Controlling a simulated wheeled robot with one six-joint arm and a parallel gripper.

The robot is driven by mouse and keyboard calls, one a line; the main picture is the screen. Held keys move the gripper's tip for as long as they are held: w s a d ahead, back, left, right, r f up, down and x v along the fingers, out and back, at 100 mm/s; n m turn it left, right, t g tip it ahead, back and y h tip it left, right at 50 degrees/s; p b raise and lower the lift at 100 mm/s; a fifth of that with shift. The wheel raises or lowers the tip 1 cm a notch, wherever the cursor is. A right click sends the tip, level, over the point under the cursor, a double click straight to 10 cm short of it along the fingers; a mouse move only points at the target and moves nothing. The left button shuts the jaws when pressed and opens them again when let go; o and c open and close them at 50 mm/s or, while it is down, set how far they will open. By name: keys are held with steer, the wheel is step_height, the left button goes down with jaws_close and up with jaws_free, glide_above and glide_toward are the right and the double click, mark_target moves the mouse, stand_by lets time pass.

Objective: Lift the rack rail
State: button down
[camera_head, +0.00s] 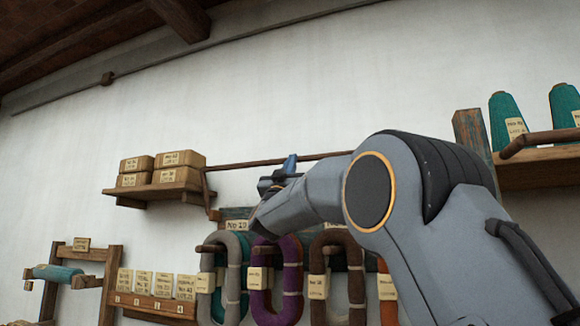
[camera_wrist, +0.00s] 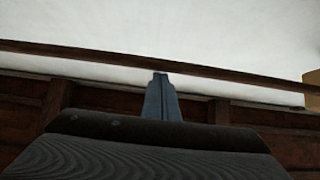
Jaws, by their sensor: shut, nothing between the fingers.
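The rack rail (camera_head: 240,165) is a thin dark wooden bar running almost level along the white wall, from a bracket at its left to behind my arm at its right. In the wrist view a dark bar, which looks like this rail (camera_wrist: 70,51), crosses the whole picture. My gripper (camera_head: 290,163) is at the rail's middle in the head view, its blue fingers pointing up. In the wrist view my gripper (camera_wrist: 160,77) has its fingers together and empty, tips overlapping the rail's lower edge. I cannot tell whether they touch it. My arm hides the rail's right end.
A shelf with stacked boxes (camera_head: 180,158) is left of the rail. Yarn hanks (camera_head: 288,275) hang on pegs below my gripper. Teal cones (camera_head: 507,118) stand on a shelf at right. A wooden stand with a teal spool (camera_head: 58,273) is at lower left.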

steer(key=shift+w+d+r+p, duration=0.35)
steer(key=shift+w+d+r, duration=0.25)
steer(key=shift+w, duration=0.8)
steer(key=shift+w+d+r+p, duration=0.35)
steer(key=shift+w+d+r, duration=0.25)
steer(key=shift+w, duration=0.75)
steer(key=shift+w+d+r+p, duration=0.35)
steer(key=shift+w+d+r, duration=0.25)
steer(key=shift+w, duration=0.8)
steer(key=shift+d, duration=0.1)
